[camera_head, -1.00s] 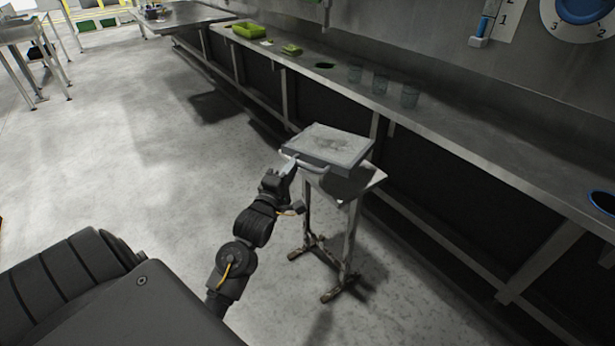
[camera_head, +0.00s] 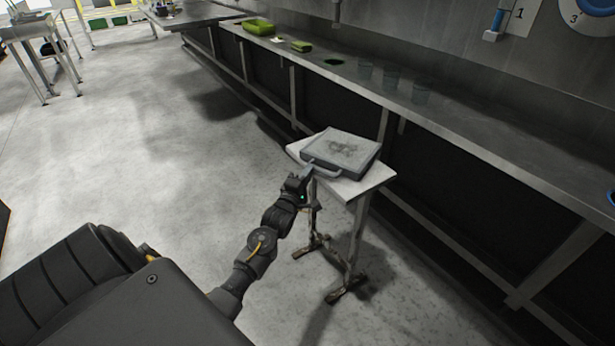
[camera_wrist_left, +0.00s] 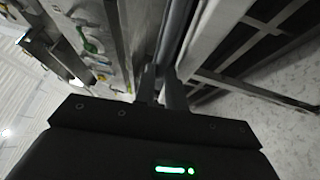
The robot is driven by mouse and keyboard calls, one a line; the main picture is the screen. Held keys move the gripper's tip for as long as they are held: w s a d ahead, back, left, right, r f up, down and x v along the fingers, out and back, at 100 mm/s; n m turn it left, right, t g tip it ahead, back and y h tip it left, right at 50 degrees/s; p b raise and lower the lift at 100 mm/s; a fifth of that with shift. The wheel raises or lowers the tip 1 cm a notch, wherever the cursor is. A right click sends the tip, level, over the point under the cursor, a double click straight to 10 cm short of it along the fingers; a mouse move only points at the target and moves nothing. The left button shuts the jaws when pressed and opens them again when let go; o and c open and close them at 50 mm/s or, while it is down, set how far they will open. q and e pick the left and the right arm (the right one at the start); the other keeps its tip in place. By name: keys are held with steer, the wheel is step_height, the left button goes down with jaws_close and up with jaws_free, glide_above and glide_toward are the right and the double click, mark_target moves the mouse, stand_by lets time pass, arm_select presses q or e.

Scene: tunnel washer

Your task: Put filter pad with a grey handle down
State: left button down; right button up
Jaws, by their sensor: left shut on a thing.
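The filter pad (camera_head: 341,151) is a flat grey slab with a dark stain on top and a grey handle (camera_head: 322,170) on its near left side. It lies level at the top of a small white stand (camera_head: 366,186); whether its underside fully touches the stand is hard to tell. My left gripper (camera_head: 306,175) is shut on the handle at the stand's near left edge. In the left wrist view my gripper's fingers (camera_wrist_left: 161,90) reach toward a grey edge, and the handle is not clear there. My right gripper is not in view.
A long metal counter (camera_head: 470,125) runs behind the stand. It carries green trays (camera_head: 258,27), several glass beakers (camera_head: 391,78) and a dark green round spot. Open concrete floor (camera_head: 150,150) lies to the left. A metal table (camera_head: 40,30) stands far left.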

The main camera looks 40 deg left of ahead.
arm_select(q)
steer(key=c, duration=1.5)
jaws_free()
steer(key=shift+f, duration=0.25)
steer(key=shift+o, duration=0.2)
steer(key=v, duration=1.1)
steer(key=s+d+f+m+g+h, duration=0.1)
steer(key=s+d+f+m+g, duration=0.25)
steer(key=f, duration=0.25)
steer(key=s+d+f+m+g+h, duration=0.1)
steer(key=s+d+f+m+g, duration=0.2)
steer(key=f, duration=0.4)
steer(key=s+d+f+m+g+h, duration=0.1)
steer(key=d+f+m, duration=0.25)
steer(key=f, duration=0.25)
steer(key=s+d+f+m+g+h, duration=0.1)
steer(key=s+d+f+m+g, duration=0.3)
steer(key=s, duration=0.5)
steer(key=s+d+f+m+g, duration=0.4)
steer(key=s+f+m+g, duration=0.1)
steer(key=s+f+m, duration=0.4)
steer(key=shift+s+d+f+h, duration=0.15)
steer(key=shift+s+f+h, duration=0.1)
steer(key=shift+s+h, duration=0.2)
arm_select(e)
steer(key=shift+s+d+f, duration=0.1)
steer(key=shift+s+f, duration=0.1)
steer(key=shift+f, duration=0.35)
